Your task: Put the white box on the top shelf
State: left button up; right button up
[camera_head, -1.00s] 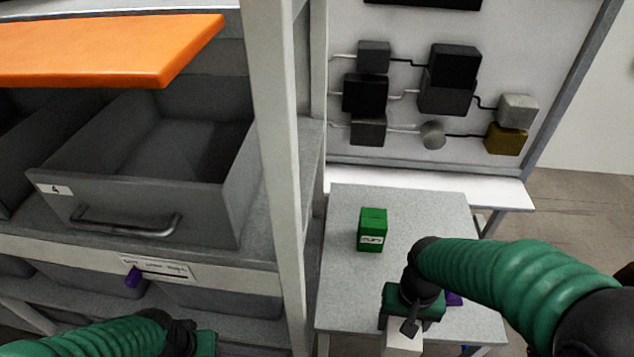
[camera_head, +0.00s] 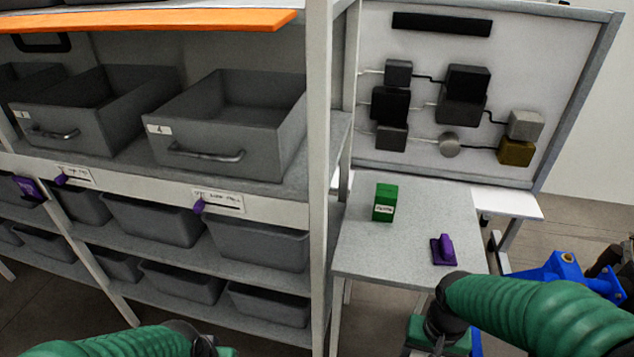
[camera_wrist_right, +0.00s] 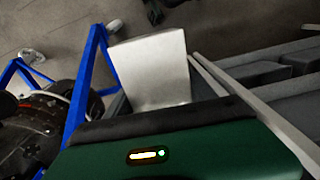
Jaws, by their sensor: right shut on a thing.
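The white box (camera_wrist_right: 152,70) shows in the right wrist view, just beyond the green and black body of my right gripper (camera_wrist_right: 155,122), which is shut on it. In the head view my right gripper (camera_head: 432,338) is at the bottom, in front of the table's near edge; the box is hidden there. My left gripper (camera_head: 212,348) is at the bottom edge, its fingers cut off. The shelf rack (camera_head: 318,200) stands at left. Its upper level has an orange front board (camera_head: 150,22), and its top is mostly out of view.
Grey bins (camera_head: 225,150) fill the rack's levels. A small table (camera_head: 370,258) at right holds a green box (camera_head: 385,203) and a purple item (camera_head: 443,250). A panel with blocks (camera_head: 430,165) stands behind. A blue frame (camera_head: 562,270) is at far right.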

pick_arm(q)
jog(key=shift+w+f, duration=0.15)
jog(key=shift+w, duration=0.35)
pick_arm(e)
jog(key=w+a+f+n, duration=0.2)
jog(key=w+f+n, duration=0.1)
jog(key=w, duration=0.4)
jog(key=shift+a+f, duration=0.15)
jog(key=shift+f, duration=0.5)
pick_arm(q)
jog(key=shift+w, duration=0.1)
pick_arm(e)
jog(key=shift+w, duration=0.15)
